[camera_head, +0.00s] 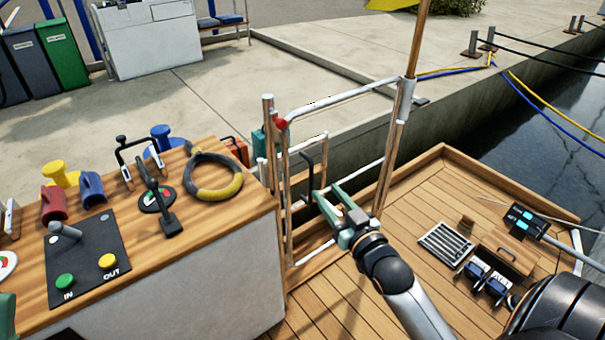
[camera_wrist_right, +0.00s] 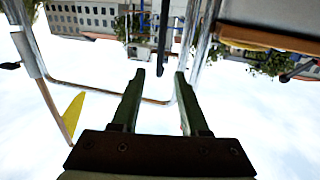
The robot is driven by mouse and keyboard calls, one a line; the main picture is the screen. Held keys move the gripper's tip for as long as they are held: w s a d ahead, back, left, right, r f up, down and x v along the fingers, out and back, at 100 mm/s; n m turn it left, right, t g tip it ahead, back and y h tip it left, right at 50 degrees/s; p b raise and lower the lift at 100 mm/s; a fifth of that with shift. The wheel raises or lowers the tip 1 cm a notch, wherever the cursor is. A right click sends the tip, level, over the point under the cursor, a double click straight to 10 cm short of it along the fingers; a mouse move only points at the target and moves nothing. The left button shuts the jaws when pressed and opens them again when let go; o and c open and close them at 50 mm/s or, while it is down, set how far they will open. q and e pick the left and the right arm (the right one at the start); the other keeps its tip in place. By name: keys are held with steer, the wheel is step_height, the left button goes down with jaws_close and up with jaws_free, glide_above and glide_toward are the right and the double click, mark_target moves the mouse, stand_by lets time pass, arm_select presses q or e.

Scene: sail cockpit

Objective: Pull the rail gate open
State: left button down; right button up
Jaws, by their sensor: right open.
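The rail gate (camera_head: 345,96) is a frame of pale metal tube between a left post (camera_head: 269,150) and a tall right post (camera_head: 395,135). A red piece (camera_head: 281,124) sits at its upper left corner. A dark upright handle (camera_head: 308,175) shows at its left side, and in the right wrist view this dark bar (camera_wrist_right: 163,40) lies between and beyond the fingertips. My right gripper (camera_head: 331,196) is open and empty, just right of the handle; its fingers (camera_wrist_right: 160,75) look apart from it. A green tip of my left gripper (camera_head: 6,318) shows at the left edge, mostly cut off.
A wooden console (camera_head: 240,205) with levers, buttons and a coiled rope (camera_head: 214,177) stands close on the left. A grate (camera_head: 446,244) and dark boxes lie at the right. The quay (camera_head: 250,85) lies beyond the gate.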

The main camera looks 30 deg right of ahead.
mark_target(310, 172)
steer(key=w+b, duration=0.1)
steer(key=w, duration=0.3)
steer(key=w+d+b, duration=0.1)
steer(key=w, duration=0.3)
steer(key=w+b, duration=0.2)
steer(key=w, duration=0.2)
steer(key=shift+d, duration=0.2)
steer(key=shift+c, duration=0.2)
steer(key=shift+s, duration=0.1)
jaws_close()
stand_by(0.7)
